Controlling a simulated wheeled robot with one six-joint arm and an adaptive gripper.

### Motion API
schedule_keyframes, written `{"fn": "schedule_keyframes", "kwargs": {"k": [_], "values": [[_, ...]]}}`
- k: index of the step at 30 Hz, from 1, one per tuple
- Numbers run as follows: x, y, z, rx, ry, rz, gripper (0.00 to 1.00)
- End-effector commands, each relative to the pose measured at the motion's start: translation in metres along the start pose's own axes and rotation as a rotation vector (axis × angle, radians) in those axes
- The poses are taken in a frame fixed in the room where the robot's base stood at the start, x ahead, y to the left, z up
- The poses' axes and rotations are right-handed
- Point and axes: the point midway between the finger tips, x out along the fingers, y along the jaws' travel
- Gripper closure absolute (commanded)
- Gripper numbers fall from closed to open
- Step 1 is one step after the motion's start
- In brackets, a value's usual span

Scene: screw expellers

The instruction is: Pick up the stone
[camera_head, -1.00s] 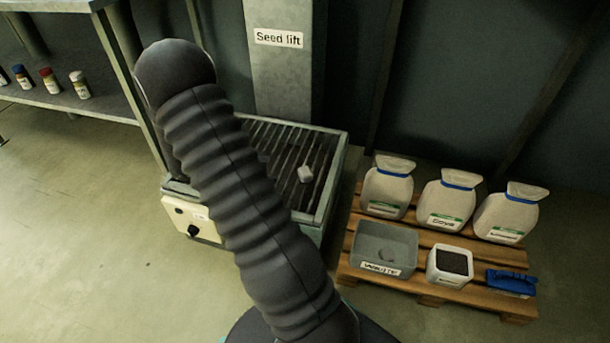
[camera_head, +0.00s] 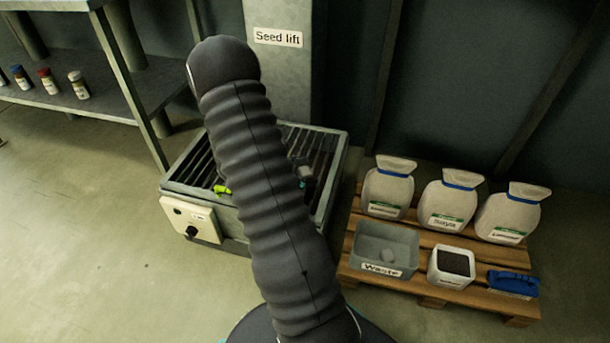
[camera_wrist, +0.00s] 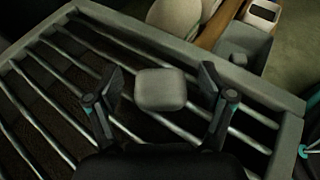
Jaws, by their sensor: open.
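A pale grey stone (camera_wrist: 160,89) with rounded edges rests on the bars of the seed lift grate. It lies between the spread fingers of my gripper (camera_wrist: 161,75) in the wrist view, with a visible gap on each side. My gripper is open and holds nothing. In the head view, the stone (camera_head: 304,171) shows just right of my arm, on the grate (camera_head: 335,165). My arm hides the middle of the grate and most of my gripper there.
Right of the grate is a wooden pallet (camera_head: 430,298) with a grey Waste bin (camera_head: 408,245) holding a grey lump, a white box of dark grains (camera_head: 447,278), a blue item (camera_head: 512,283) and several white jugs (camera_head: 445,200). The grate's metal rim (camera_wrist: 255,88) is raised.

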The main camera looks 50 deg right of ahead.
Motion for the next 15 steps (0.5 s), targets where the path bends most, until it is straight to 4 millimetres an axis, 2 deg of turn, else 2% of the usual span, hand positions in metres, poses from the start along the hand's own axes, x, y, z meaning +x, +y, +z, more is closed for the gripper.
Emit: {"fn": "schedule_keyframes", "kwargs": {"k": [3, 11, 15], "values": [[0.0094, -0.0004, -0.0003, 0.001, 0.000, -0.001, 0.19], [0.0108, -0.0001, -0.0001, 0.000, 0.000, 0.000, 0.19], [0.0107, -0.0001, -0.0001, 0.000, 0.000, 0.000, 0.54]]}}
